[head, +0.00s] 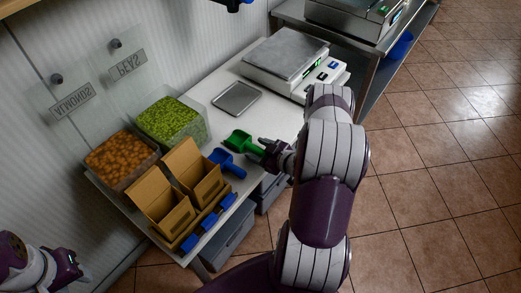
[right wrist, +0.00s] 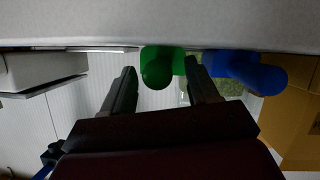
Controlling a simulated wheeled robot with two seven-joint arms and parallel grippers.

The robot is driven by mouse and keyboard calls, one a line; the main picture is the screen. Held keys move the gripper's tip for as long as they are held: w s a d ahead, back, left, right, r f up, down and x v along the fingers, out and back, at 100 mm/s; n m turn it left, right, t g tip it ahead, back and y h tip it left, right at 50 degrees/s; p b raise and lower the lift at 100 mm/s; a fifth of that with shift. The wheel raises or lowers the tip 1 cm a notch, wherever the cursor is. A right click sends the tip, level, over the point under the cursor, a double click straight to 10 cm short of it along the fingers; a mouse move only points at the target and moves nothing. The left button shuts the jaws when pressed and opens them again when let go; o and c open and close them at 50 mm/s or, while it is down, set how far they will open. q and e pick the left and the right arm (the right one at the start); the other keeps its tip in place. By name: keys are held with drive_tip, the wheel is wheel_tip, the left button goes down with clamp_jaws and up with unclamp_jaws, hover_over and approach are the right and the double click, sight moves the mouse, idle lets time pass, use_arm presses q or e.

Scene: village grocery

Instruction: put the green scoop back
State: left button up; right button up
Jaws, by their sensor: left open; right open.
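The green scoop (head: 236,141) lies on the white counter beside a blue scoop (head: 224,159), its handle toward my right arm. My right gripper (head: 267,147) is open at the handle end. In the right wrist view the green handle (right wrist: 160,68) shows between the two open fingers (right wrist: 163,88), nearer the left one; I cannot tell whether they touch it. The blue handle (right wrist: 245,70) is just right of the fingers. My left gripper (head: 72,257) is at the lower left, away from the counter, its fingers hard to make out.
A bin of green peas (head: 172,121) and a bin of brown almonds (head: 121,158) stand against the wall. Cardboard boxes (head: 160,207) stand in front of them. A grey tray (head: 237,98) and a white scale (head: 287,58) are farther back. Bare counter lies around the tray.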

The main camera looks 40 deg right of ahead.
drive_tip(key=v, duration=1.3)
drive_tip(key=s+d+f+m+g+h, duration=0.35)
drive_tip(key=s+m+g, duration=0.4)
drive_tip(key=g, duration=0.25)
drive_tip(key=w+a+r+n+g, duration=0.1)
drive_tip(key=w+a+r, duration=0.1)
drive_tip(key=a+r, duration=0.7)
drive_tip(key=w+a+r+n+g+p, duration=0.1)
drive_tip(key=w+a+r+n, duration=0.1)
drive_tip(key=a+r, duration=0.7)
drive_tip(key=a+y, duration=0.1)
drive_tip(key=a, duration=0.6)
drive_tip(key=shift+w+r+p, duration=0.3)
drive_tip(key=shift+r, duration=0.1)
